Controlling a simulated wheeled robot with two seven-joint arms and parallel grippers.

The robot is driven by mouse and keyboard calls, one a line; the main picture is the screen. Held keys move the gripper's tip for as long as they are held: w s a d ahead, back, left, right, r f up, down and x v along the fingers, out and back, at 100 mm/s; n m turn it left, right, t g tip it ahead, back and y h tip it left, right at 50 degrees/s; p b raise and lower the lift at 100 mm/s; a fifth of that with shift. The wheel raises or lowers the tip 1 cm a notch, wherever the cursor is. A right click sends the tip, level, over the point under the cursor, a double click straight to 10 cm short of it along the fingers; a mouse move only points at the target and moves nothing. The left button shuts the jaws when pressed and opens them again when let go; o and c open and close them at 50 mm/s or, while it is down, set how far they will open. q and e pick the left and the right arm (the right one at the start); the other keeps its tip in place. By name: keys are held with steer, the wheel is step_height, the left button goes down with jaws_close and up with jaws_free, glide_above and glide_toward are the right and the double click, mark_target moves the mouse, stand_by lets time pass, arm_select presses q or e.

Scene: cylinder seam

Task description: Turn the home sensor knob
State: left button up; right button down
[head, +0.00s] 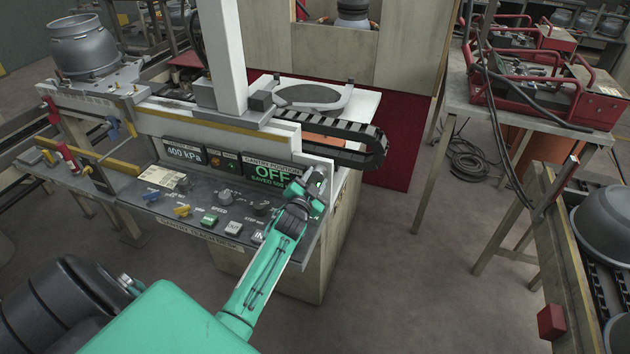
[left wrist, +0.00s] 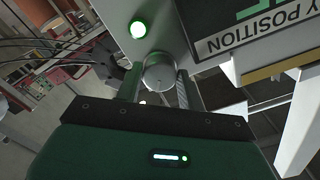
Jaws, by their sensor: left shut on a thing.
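My left gripper (head: 314,188) is at the right end of the sloped control panel, beside the gantry position display (head: 272,174). In the left wrist view its two fingers are shut on a round grey knob (left wrist: 158,72), one finger on each side. The display shows a large green OFF with smaller text below. A lit green lamp (left wrist: 138,29) sits close to the knob. My right gripper is not in view.
A black cable chain (head: 370,150) curves just behind my gripper. Open floor (head: 420,270) lies to the right.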

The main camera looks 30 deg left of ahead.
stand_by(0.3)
arm_select(q)
steer(key=o, duration=0.7)
steer(key=b+v, duration=0.3)
steer(key=v, duration=1)
steer(key=shift+s+b, duration=0.35)
steer(key=shift+s, duration=0.05)
